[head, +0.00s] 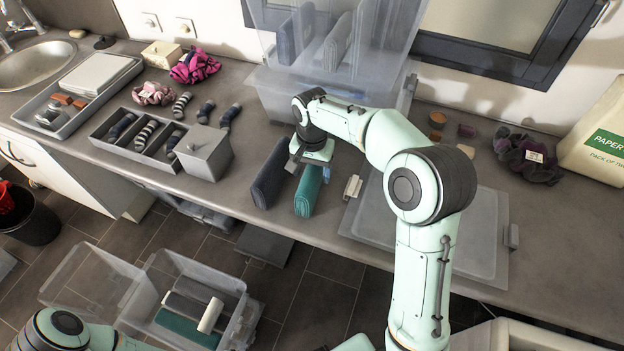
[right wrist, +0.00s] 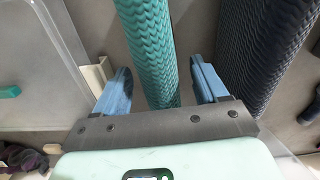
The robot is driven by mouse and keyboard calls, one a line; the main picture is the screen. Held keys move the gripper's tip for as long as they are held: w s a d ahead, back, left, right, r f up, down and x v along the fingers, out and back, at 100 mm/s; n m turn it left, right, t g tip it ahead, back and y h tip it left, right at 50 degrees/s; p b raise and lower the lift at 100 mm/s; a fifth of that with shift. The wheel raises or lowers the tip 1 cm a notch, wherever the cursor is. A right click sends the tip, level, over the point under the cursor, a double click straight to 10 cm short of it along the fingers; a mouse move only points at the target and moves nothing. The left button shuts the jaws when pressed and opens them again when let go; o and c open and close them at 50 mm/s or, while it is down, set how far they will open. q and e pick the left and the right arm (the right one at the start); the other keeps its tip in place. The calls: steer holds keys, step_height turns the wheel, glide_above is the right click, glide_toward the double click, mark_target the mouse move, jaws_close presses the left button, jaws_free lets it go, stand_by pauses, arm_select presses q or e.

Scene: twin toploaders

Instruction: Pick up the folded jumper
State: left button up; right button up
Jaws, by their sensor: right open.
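A teal knitted folded jumper (head: 307,194) stands on edge on the counter, its long side running toward the front. A dark navy folded knit (head: 269,176) stands just left of it in the head view. My right gripper (head: 310,164) is above the far part of the teal jumper, pointing down. In the right wrist view, its blue fingers (right wrist: 162,88) are open, one on each side of the teal jumper (right wrist: 150,45), with gaps visible. The navy knit (right wrist: 262,50) lies outside the fingers. My left gripper is out of view.
Clear tubs (head: 330,95) with upright folded items stand behind. A lid (head: 440,235) lies right of the jumper. A grey divided tray (head: 140,140) holds rolled socks, with a grey box (head: 203,150) beside it.

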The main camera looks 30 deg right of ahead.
steer(key=shift+f, duration=0.7)
steer(key=shift+r, duration=0.1)
steer(key=c, duration=1.3)
